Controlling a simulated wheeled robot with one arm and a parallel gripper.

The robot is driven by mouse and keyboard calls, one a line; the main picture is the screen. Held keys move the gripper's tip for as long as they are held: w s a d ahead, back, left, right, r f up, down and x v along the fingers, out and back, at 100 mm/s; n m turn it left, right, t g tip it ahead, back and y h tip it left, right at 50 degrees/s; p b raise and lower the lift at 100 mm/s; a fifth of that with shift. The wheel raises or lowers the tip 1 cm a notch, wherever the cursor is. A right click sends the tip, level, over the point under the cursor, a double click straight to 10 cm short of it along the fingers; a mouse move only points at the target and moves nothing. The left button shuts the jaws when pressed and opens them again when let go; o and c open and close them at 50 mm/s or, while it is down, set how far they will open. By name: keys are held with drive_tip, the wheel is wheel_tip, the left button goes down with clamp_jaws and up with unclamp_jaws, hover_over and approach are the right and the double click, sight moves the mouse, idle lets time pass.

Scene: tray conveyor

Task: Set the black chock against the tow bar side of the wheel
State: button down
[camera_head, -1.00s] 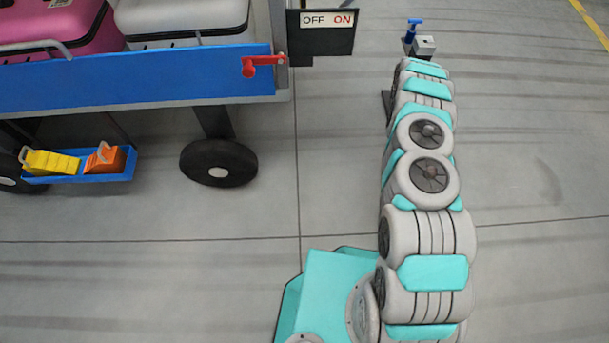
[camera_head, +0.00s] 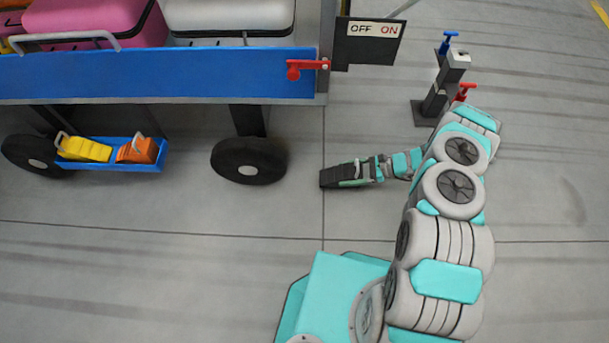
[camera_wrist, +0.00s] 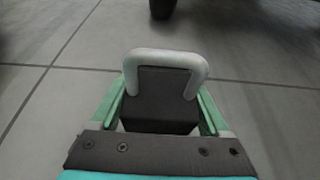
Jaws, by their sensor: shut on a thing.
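The black chock (camera_head: 334,178) is low over or on the floor to the right of the cart's near wheel (camera_head: 249,161); a floor gap separates them. I cannot tell whether it touches the floor. My gripper (camera_head: 353,177) is shut on the chock from the right. In the wrist view the chock (camera_wrist: 162,98) sits between the green fingers of my gripper (camera_wrist: 163,112), with its pale handle loop around it. A dark wheel (camera_wrist: 162,8) shows at the top edge, ahead of the chock.
A blue cart (camera_head: 160,76) carries suitcases. Its low blue tray (camera_head: 110,165) holds a yellow chock (camera_head: 84,149) and an orange chock (camera_head: 137,151). A red lever (camera_head: 305,67) and an OFF/ON sign (camera_head: 368,42) are at its right end. A post (camera_head: 440,90) with coloured handles stands near my arm.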

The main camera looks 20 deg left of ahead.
drive_tip(key=s+a, duration=0.1)
drive_tip(key=a, duration=0.3)
drive_tip(key=s+a, duration=0.1)
drive_tip(key=a, duration=0.3)
drive_tip(key=s+a, duration=0.1)
drive_tip(key=a, duration=0.4)
drive_tip(key=shift+s+r, duration=0.1)
drive_tip(key=shift+s, duration=0.05)
drive_tip(key=shift+a+f, duration=0.25)
drive_tip(key=shift+a, duration=0.05)
drive_tip(key=shift+f, duration=0.55)
drive_tip(key=shift+f, duration=0.2)
unclamp_jaws()
drive_tip(key=shift+r, duration=0.1)
